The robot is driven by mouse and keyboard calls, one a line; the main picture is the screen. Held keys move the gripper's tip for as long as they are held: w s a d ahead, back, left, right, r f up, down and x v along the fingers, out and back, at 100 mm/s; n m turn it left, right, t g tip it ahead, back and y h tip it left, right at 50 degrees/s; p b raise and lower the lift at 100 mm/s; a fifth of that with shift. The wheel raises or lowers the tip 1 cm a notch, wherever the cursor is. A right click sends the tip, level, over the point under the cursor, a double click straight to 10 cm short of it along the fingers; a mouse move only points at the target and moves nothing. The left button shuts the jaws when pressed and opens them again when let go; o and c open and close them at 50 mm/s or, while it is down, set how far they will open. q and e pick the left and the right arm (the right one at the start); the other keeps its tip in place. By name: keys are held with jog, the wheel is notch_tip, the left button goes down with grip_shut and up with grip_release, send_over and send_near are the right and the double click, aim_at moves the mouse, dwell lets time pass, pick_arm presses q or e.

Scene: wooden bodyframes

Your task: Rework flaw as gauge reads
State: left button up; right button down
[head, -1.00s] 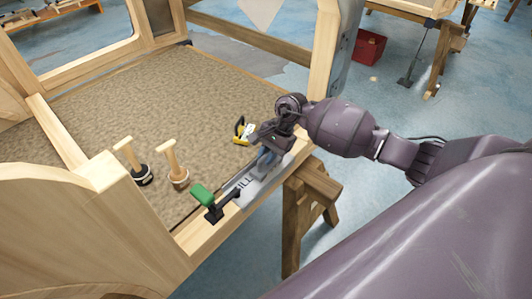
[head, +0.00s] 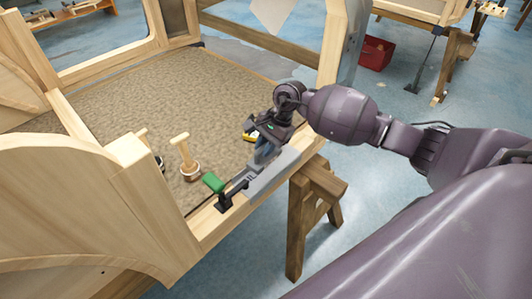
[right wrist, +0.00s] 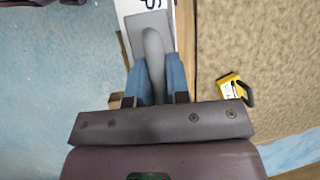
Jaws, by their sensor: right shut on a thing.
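My right gripper (head: 264,146) is shut on the raised handle of a grey flat-based tool (right wrist: 153,55), at the sill edge of the wooden bodyframe (head: 215,225). Its blue fingers stand on both sides of the handle in the right wrist view (right wrist: 158,78). The tool lies over or against a pale plate (right wrist: 132,8) with dark lettering, partly covered. A yellow and black device (right wrist: 232,88) lies on the brown floor panel; in the head view (head: 249,137) it is partly behind the gripper. I cannot tell whether it is the gauge. No flaw is discernible. My left gripper is out of view.
A black clamp with a green handle (head: 213,182) sits on the sill left of the tool. Two wooden-handled tools in small pots (head: 185,160) stand on the brown panel (head: 200,95). A wooden trestle (head: 300,205) is under the sill. A red box (head: 376,53) stands behind.

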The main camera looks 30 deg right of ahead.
aim_at(265, 144)
notch_tip(265, 144, up, 2)
jog(key=shift+r+p, duration=0.4)
jog(key=shift+r, duration=0.2)
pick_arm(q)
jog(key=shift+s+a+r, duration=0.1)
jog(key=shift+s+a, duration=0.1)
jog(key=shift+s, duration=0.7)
pick_arm(e)
jog(key=shift+r, duration=0.1)
jog(key=shift+s+a+r+p, duration=0.2)
jog(key=shift+s+p, duration=0.1)
jog(key=shift+s, duration=0.05)
pick_arm(q)
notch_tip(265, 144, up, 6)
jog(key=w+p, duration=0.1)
jog(key=p, duration=0.2)
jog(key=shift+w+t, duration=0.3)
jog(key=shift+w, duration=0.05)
pick_arm(e)
jog(key=s+a+r, duration=0.1)
jog(key=s+a, duration=0.2)
jog(key=s, duration=0.4)
jog(key=shift+s+a+r, duration=0.2)
jog(key=shift+a+r, duration=0.05)
jog(key=shift+a, duration=0.1)
